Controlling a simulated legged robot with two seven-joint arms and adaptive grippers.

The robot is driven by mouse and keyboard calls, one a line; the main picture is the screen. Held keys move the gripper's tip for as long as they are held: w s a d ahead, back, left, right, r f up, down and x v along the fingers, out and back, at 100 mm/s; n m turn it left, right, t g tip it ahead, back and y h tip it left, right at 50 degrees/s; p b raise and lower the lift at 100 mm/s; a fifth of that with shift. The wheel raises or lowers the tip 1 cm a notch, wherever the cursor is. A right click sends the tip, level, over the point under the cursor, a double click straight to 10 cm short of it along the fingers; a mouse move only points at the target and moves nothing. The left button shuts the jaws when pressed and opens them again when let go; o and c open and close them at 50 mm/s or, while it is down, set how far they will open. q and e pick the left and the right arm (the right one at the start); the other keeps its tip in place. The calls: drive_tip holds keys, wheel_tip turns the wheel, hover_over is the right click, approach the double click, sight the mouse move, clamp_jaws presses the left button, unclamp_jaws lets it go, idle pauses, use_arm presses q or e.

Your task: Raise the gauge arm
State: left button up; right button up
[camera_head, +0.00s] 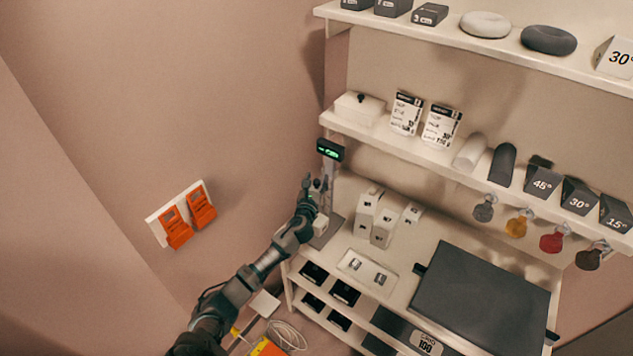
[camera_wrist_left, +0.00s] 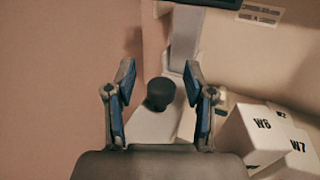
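The gauge stands at the left end of the white bench, with a grey upright column and a dark display (camera_head: 330,149) lit green on top. Its light column (camera_wrist_left: 183,50) shows in the left wrist view. A dark round knob (camera_wrist_left: 160,93) sits in front of that column, above a pale base (camera_wrist_left: 150,124). My left gripper (camera_head: 313,186) is at the gauge, partly covering it. In the wrist view its two blue-padded fingers (camera_wrist_left: 160,68) are apart, one either side of the knob, with gaps on both sides. The gauge arm itself is hard to make out. My right gripper is not in view.
White weight blocks (camera_head: 384,227) stand close right of the gauge; the W6 block (camera_wrist_left: 252,136) is near the right finger. A dark plate (camera_head: 480,290) covers the bench's right part. A shelf (camera_head: 440,156) overhangs behind. Orange items (camera_head: 187,216) hang on the left wall.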

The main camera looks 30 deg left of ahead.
use_arm(q)
drive_tip(key=shift+f, duration=0.1)
drive_tip(key=shift+s+d+f, duration=0.1)
drive_tip(key=shift+s+d, duration=0.05)
drive_tip(key=shift+s, duration=0.1)
drive_tip(key=v, duration=1.1)
drive_tip(key=shift+s, duration=0.2)
